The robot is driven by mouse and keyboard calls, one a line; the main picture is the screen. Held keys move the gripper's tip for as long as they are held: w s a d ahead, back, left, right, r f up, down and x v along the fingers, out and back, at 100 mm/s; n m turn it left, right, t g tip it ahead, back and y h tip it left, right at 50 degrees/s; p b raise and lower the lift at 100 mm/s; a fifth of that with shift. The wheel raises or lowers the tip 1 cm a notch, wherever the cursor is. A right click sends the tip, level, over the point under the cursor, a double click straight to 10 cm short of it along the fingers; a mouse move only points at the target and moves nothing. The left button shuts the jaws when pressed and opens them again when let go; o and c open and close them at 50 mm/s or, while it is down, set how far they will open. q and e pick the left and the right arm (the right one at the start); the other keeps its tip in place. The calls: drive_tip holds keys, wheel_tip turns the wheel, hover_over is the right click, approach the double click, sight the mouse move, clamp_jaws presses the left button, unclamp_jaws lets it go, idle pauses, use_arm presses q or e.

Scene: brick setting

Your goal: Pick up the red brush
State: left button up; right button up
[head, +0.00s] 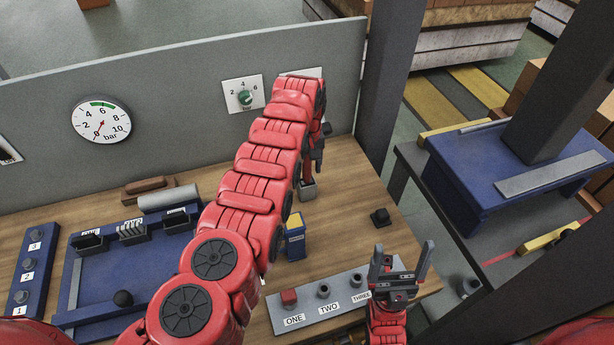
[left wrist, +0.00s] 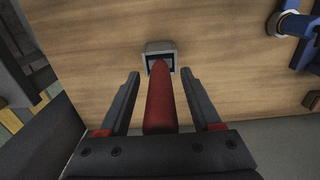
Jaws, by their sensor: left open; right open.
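The red brush (left wrist: 160,100) stands with its end in a small grey square holder (left wrist: 160,48) in the left wrist view. In the head view the brush (head: 307,172) is mostly hidden by my left arm, and the holder (head: 307,191) sits on the wooden table. My left gripper (left wrist: 160,82) is open, with one finger on each side of the brush and gaps showing between. In the head view this gripper (head: 316,157) is partly hidden by its arm. My right gripper (head: 401,262) is open and empty, pointing up at the front right of the table.
A grey panel (head: 180,100) with a gauge and dial stands behind the table. A blue box (head: 295,238), a black piece (head: 380,217) and a labelled button strip (head: 335,298) are nearby. A blue tray (head: 140,262) lies left. A dark post (head: 391,80) rises right.

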use_arm(q)
drive_tip(key=shift+r, duration=0.1)
drive_tip(key=shift+s, duration=0.1)
clamp_jaws()
